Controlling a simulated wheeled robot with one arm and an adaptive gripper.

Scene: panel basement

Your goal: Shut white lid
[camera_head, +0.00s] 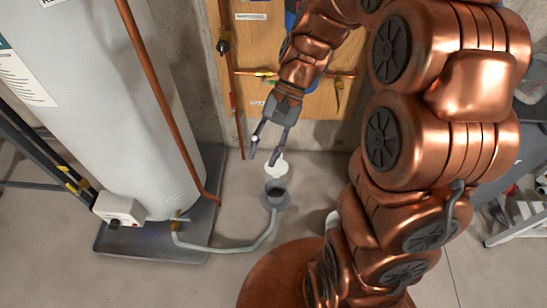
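The white lid (278,170) is a small pale disc just behind a grey round floor drain (276,190). It stands off the drain, whose dark opening is uncovered. I cannot tell its exact tilt or how it joins the drain. My gripper (263,158) points down above and slightly left of the lid, with its two dark fingers apart and nothing between them. The right fingertip overlaps the lid's upper edge in the picture; I cannot tell whether they touch.
A tall white tank (110,110) stands on a grey tray (140,241) at the left, beside a vertical copper pipe (160,90). A pale hose (235,247) runs from it to the drain. A wooden panel (250,55) with pipes is behind my gripper. A metal frame (515,231) stands at right.

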